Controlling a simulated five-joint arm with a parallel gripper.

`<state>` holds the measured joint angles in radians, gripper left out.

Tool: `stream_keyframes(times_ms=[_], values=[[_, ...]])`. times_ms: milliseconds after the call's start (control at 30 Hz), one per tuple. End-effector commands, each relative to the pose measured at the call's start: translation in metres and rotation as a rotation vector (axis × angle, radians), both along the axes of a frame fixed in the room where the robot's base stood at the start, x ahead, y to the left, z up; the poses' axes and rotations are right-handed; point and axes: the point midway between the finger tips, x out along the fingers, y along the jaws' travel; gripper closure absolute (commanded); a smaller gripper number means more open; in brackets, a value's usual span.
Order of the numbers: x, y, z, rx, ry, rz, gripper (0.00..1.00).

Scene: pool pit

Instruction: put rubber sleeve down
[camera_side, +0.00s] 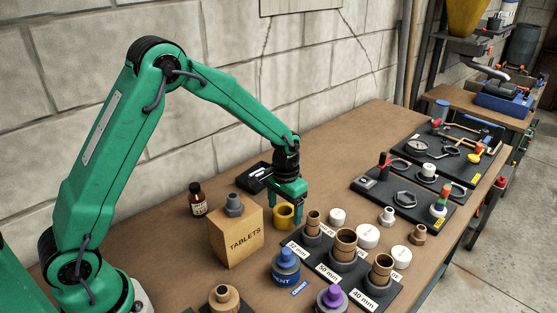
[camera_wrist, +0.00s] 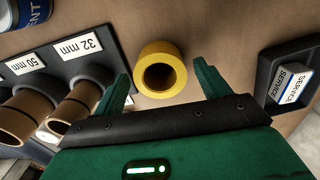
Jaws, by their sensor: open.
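A short yellow sleeve (camera_side: 284,222) with an open bore stands upright on the wooden bench, just right of the TABLETS box. I take it to be the rubber sleeve. In the wrist view the yellow sleeve (camera_wrist: 148,86) shows end-on between my fingers. My gripper (camera_side: 288,206) points down directly at the sleeve. In the wrist view my gripper (camera_wrist: 162,72) is open, with one green finger on each side and a visible gap to the sleeve on both sides. Nothing is held.
The TABLETS box (camera_side: 236,240) carries a grey fitting (camera_side: 234,205). A dark rack (camera_side: 320,254) with brown pipe pieces and size labels stands close on the right. A blue cement can (camera_side: 286,266) is in front. A black SERVICE tray (camera_side: 254,178) lies behind.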

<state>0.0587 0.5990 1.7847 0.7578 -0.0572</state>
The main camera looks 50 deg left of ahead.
Motion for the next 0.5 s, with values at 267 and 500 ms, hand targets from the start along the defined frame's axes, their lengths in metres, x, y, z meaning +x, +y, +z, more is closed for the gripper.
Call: stream_keyframes(times_ms=[267, 500], values=[[0.001, 0.0, 0.042, 0.0, -0.005, 0.0, 0.25], [0.001, 0.0, 0.08, 0.0, -0.004, 0.0, 0.25]])
